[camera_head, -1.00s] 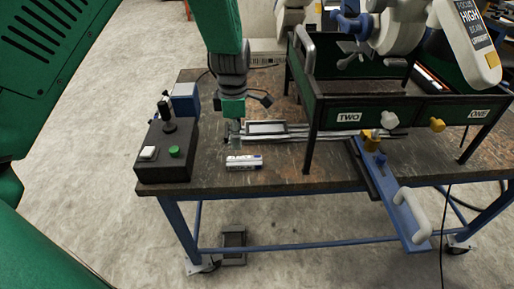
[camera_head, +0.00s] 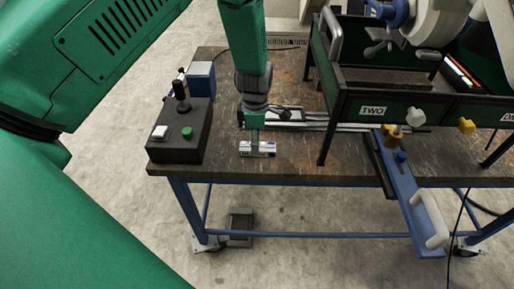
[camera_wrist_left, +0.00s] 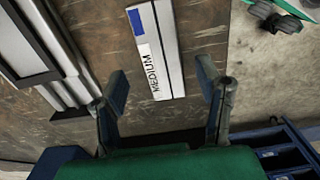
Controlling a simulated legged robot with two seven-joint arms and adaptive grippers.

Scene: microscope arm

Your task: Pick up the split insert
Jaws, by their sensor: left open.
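The split insert (camera_head: 258,149) is a small pale bar lying flat on the dark worktable (camera_head: 300,168), near its front edge. In the left wrist view the insert (camera_wrist_left: 155,45) shows a blue patch, a "MEDIUM" label and a dark lengthwise line. My left gripper (camera_head: 255,142) points down just above the insert, and partly covers it in the head view. In the left wrist view its two open fingers stand on either side of the insert's labelled end, with gaps on both sides. Whether the fingertips reach the insert's height is unclear. My right gripper is not in view.
A black control box (camera_head: 179,138) with a joystick and green button stands left of the insert. A metal rail fixture (camera_head: 290,116) lies behind it. A green rack marked "TWO" (camera_head: 373,110) stands right. A blue bracket (camera_head: 412,195) overhangs the front edge.

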